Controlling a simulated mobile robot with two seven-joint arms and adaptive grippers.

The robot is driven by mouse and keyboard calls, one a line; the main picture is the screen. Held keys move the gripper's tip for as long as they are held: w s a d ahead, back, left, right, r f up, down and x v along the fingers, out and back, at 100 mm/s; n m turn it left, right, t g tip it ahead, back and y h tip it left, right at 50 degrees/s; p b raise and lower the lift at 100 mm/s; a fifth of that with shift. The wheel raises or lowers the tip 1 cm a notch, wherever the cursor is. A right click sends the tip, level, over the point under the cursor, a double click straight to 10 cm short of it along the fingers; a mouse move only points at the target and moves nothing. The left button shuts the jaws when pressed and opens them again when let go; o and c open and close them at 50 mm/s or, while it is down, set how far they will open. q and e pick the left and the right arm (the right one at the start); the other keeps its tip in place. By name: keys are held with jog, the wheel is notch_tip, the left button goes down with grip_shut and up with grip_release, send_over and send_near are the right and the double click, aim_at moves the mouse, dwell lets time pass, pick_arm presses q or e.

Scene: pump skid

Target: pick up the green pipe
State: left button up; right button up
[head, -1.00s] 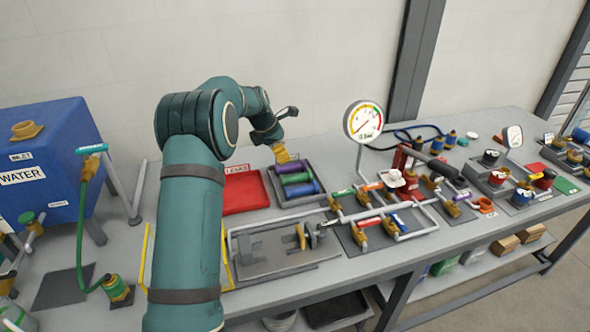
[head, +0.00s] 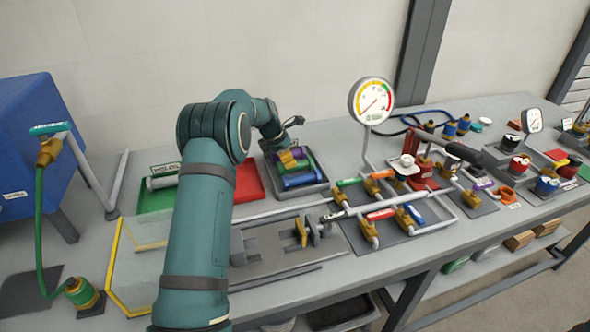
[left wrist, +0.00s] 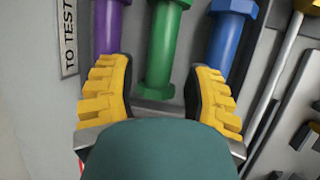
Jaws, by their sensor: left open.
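The green pipe (left wrist: 163,45) lies in a grey tray (head: 318,188) between a purple pipe (left wrist: 110,25) and a blue pipe (left wrist: 228,40). In the head view the green pipe (head: 306,161) is partly covered by my left gripper (head: 290,158). My left gripper (left wrist: 160,95) is open and empty. In the left wrist view its yellow fingers appear on either side of the green pipe's near end, the left one close to the purple pipe and the right one below the blue pipe. The height gap to the pipe cannot be told. My right gripper is out of view.
A red tray (head: 248,182) and a green tray (head: 152,197) lie left of the pipe tray, partly behind my left arm. A grey fixture (head: 265,262) stands in front. The pipe manifold with a gauge (head: 372,101) stands to the right. A blue water tank (head: 40,130) is at left.

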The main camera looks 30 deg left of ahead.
pick_arm(q)
jog(key=shift+b+x, duration=0.75)
jog(key=shift+x, duration=2.4)
jog(key=shift+d+r, duration=0.1)
jog(key=shift+s, duration=0.1)
grip_shut()
